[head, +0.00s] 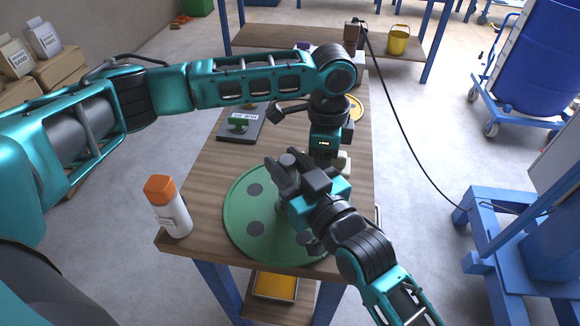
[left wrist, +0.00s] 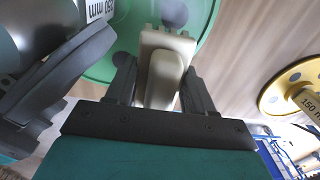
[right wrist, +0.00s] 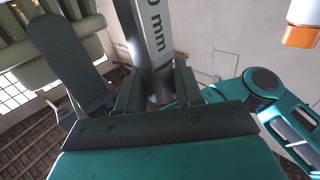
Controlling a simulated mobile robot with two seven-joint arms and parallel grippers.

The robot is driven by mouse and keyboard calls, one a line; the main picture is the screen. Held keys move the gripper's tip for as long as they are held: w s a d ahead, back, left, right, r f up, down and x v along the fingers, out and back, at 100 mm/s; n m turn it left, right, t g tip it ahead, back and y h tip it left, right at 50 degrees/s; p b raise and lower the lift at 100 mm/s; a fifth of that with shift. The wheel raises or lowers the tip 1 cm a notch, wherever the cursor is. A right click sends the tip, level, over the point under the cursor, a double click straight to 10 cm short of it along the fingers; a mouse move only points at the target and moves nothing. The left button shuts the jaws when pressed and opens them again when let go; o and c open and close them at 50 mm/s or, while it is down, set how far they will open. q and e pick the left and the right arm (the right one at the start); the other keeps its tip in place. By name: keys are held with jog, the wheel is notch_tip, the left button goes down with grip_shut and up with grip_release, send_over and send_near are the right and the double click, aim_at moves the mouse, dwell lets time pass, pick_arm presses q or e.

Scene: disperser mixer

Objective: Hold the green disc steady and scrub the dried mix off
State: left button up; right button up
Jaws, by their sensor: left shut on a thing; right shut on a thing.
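The green disc (head: 240,205) lies flat at the near end of the wooden table, with several grey spots of dried mix (head: 254,228) on it. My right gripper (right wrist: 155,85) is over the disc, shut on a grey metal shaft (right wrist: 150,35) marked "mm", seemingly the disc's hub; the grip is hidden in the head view. My left gripper (left wrist: 160,90) is shut on a cream-coloured brush (left wrist: 165,70), at the far right edge of the disc. Grey spots (left wrist: 175,12) show beyond the brush. Whether the brush touches the disc I cannot tell.
A white bottle with an orange cap (head: 168,205) stands at the table's near left corner. A dark labelled board with a green part (head: 240,122) lies farther back. A yellow disc (head: 355,107) lies beyond my left gripper. Blue metal frames (head: 495,240) stand at the right.

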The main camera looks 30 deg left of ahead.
pick_arm(q)
jog(key=shift+w+a, duration=0.4)
jog(key=shift+a, duration=0.2)
jog(key=shift+w+a, duration=0.35)
jog(key=shift+a, duration=0.25)
pick_arm(e)
jog(key=shift+f, duration=0.1)
pick_arm(q)
jog(key=shift+f, duration=1.05)
jog(key=shift+s, duration=0.15)
